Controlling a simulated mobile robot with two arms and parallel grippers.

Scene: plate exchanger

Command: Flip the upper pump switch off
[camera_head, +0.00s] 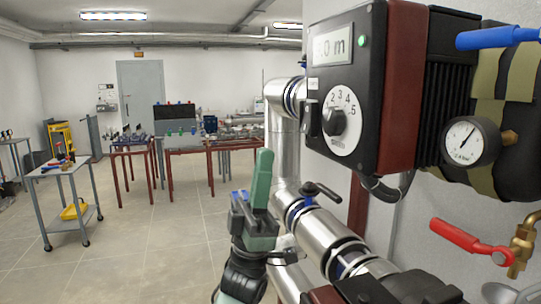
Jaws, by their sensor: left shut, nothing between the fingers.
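The upper pump (405,90) is at the right, with a black control box, a lit display (332,46), a small green light (362,41) and a white speed dial (338,122) with a black knob. A small black switch (311,118) sits at the box's left edge; its exact position is too small to tell. My left gripper (263,165) has green fingers pointing up and shut with nothing between them. In the picture it is left of and below the switch, apart from the pump. My right gripper is not in view.
Silver pipes with a black-handled valve (320,190) run close to the right of my gripper. A red lever (470,240), a blue lever (495,37) and a pressure gauge (470,141) are at the right. A cart (75,170) and tables stand far left; the floor between is clear.

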